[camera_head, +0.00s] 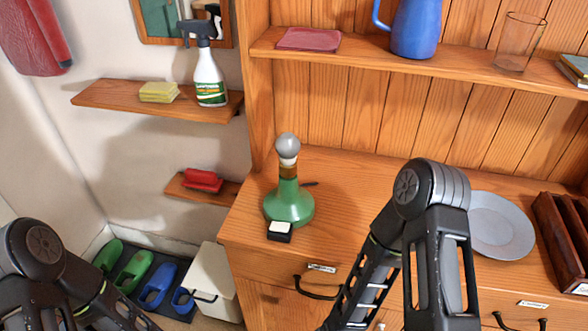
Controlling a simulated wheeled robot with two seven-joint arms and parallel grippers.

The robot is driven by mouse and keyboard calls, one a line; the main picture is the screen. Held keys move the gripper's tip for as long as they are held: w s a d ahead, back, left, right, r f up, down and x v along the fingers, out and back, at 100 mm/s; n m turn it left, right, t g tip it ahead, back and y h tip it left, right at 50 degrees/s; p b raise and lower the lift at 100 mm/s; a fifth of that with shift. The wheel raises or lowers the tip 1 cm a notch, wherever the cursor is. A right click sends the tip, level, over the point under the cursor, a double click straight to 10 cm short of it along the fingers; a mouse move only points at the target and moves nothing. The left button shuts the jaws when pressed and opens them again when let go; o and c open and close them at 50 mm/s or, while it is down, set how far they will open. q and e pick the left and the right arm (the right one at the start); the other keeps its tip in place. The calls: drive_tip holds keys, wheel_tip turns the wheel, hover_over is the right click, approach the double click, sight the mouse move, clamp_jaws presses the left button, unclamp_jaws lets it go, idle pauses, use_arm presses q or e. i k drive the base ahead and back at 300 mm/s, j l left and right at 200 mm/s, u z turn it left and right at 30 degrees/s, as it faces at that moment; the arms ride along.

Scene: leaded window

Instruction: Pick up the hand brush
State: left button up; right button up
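A red object that looks like the hand brush (203,180) lies on a small low wooden shelf (222,191) on the left wall, beside the dresser. It is small in the picture, and its bristles cannot be made out clearly. My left arm shows at the lower left and my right arm in front of the dresser at the lower right. Both grippers are outside the picture. Neither arm is seen touching the red object.
A green decanter (289,207) and a small black-and-white block (280,231) stand on the dresser top near the low shelf. A higher shelf (126,96) holds a spray bottle (208,75) and yellow sponges (158,92). Clogs (158,285) and a white bin (214,283) stand below.

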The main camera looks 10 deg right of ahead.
sight(207, 180)
drive_tip(key=i+j+z, duration=0.1)
drive_tip(key=j+z, duration=1.7)
drive_tip(key=k+j, duration=0.15)
drive_tip(key=j, duration=0.25)
drive_tip(key=k+j+z, duration=0.1)
drive_tip(key=j, duration=0.3)
drive_tip(key=k+j, duration=0.2)
drive_tip(key=j, duration=0.2)
drive_tip(key=k+j, duration=0.15)
drive_tip(key=j, duration=0.2)
drive_tip(key=i+j+z, duration=0.05)
